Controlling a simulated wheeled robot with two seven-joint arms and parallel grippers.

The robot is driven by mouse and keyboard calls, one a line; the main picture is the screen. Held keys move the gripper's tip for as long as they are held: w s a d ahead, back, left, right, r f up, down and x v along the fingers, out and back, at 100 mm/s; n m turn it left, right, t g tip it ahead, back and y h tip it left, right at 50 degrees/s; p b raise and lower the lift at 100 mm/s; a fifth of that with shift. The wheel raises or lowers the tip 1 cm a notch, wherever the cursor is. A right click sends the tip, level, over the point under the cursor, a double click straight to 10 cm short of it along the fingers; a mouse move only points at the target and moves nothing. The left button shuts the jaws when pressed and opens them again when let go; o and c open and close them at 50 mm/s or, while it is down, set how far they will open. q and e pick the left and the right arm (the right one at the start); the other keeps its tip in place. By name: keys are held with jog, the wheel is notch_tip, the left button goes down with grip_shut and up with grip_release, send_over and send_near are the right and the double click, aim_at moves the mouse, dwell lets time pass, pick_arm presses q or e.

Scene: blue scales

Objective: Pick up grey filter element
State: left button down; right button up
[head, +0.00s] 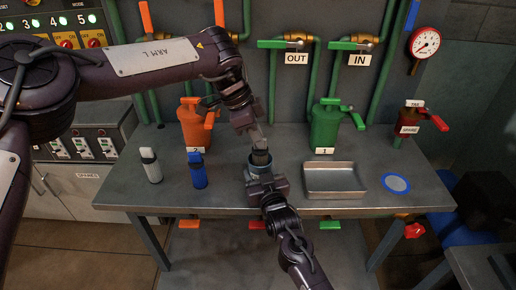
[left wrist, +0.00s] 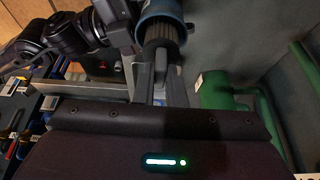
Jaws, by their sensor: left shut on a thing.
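The dark grey ribbed filter element (head: 260,157) is upright, its lower part inside a blue round housing (head: 262,170). My left gripper (head: 257,140) comes down from above and is shut on the top of the element. The left wrist view shows the element (left wrist: 162,36) between the two fingers (left wrist: 163,85), with the blue housing (left wrist: 160,10) around its far end. My right gripper (head: 267,182) is at the housing's near side and appears shut on it. The element's lower end is hidden inside the housing.
An empty metal tray (head: 334,180) and a blue-rimmed disc (head: 396,183) lie to the right. Orange (head: 195,127) and green (head: 325,127) canisters stand behind.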

pick_arm(q)
notch_tip(320, 180, up, 14)
jog(key=shift+r, duration=0.15)
pick_arm(e)
jog(key=o, duration=1.1)
